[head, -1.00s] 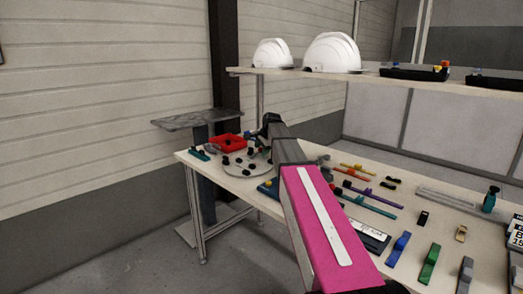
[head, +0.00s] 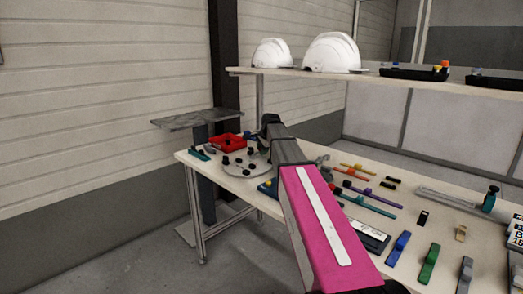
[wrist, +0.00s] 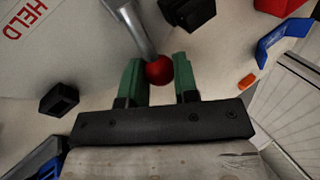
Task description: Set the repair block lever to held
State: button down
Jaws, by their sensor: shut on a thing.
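In the wrist view, a grey metal lever (wrist: 131,22) ends in a red ball knob (wrist: 159,70). The green fingers of my gripper (wrist: 157,75) stand on either side of the knob and are shut on it. Red lettering reading HELD (wrist: 24,17) is on the pale surface at the upper left, left of the lever. The lever's base is out of the wrist view. In the head view, my magenta and grey arm reaches over the bench, and I cannot make out the lever or the fingertips there.
The wrist view shows black blocks (wrist: 59,99) nearby and a blue piece (wrist: 284,40) at right. In the head view, a red bin (head: 227,142) stands at the bench's far left. Several coloured bars and clips cover the right side. White helmets (head: 332,52) sit on the shelf.

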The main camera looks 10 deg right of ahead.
jog(key=s+m, duration=0.1)
jog(key=s+m+h, duration=0.1)
jog(key=m, duration=0.1)
jog(key=m+h, duration=0.1)
jog(key=m, duration=0.1)
jog(key=shift+s+d, duration=0.2)
jog(key=shift+s, duration=0.2)
jog(key=m+h, duration=0.1)
jog(key=s+m, duration=0.1)
jog(key=m, duration=0.1)
jog(key=shift+s+a+m+h, duration=0.15)
jog(key=shift+s+m+h, duration=0.15)
jog(key=shift+h, duration=0.1)
jog(key=shift+s+a+m+g+h, duration=0.15)
jog(key=shift+s+m+h, duration=0.15)
jog(key=shift+m, duration=0.35)
jog(key=shift+s+a+m+g+h, duration=0.15)
jog(key=shift+s+m+h, duration=0.1)
jog(key=shift+m, duration=0.4)
jog(key=c, duration=0.9)
grip_release()
jog(key=shift+o, duration=0.2)
jog(key=shift+r, duration=0.1)
jog(key=v, duration=1)
jog(key=shift+s+r, duration=0.25)
